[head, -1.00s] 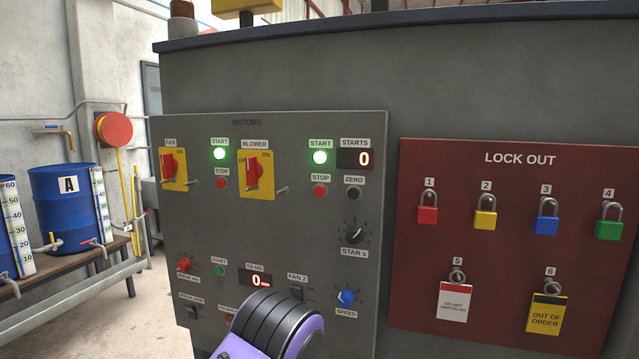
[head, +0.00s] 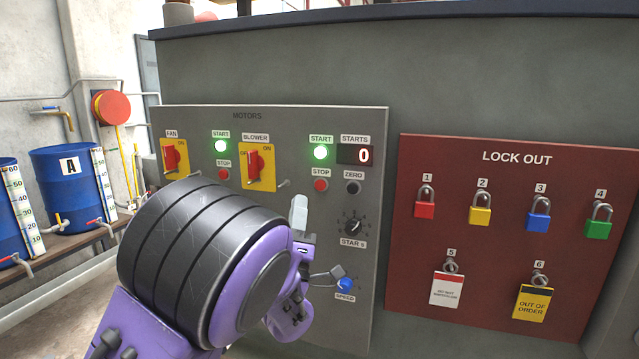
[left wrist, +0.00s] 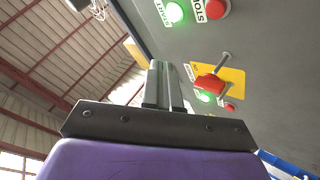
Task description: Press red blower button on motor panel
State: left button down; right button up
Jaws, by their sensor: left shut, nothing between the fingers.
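The motor panel (head: 270,210) is grey. The red stop button (head: 320,185) right of the blower switch sits under a lit green start button (head: 320,152). That red button (left wrist: 215,8) also shows at the top of the left wrist view. The blower switch (head: 256,167) is a red handle on a yellow plate. My left gripper (head: 299,207) is shut and empty, its fingertips in front of the panel, below and left of the red button in the head view and apparently not touching it. Its closed fingers (left wrist: 162,80) also show in the left wrist view.
The fan switch (head: 171,158) and another red stop button (head: 223,174) are further left. Knobs sit below the red button, including the black star knob (head: 354,226) and blue speed knob (head: 345,284). A red lockout board (head: 400,270) with padlocks is at right.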

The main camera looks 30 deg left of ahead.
aim_at(320, 185)
pick_arm(q)
jog(key=shift+w+f, duration=0.1)
jog(key=shift+w, duration=0.05)
jog(key=shift+w+a, duration=0.35)
jog(key=shift+w, duration=1.05)
jog(key=shift+w+a, duration=0.35)
jog(key=shift+w, duration=1.1)
jog(key=shift+w+a, duration=0.35)
jog(key=shift+w, duration=1.05)
jog(key=shift+w, duration=0.3)
jog(key=shift+w+a, duration=0.1)
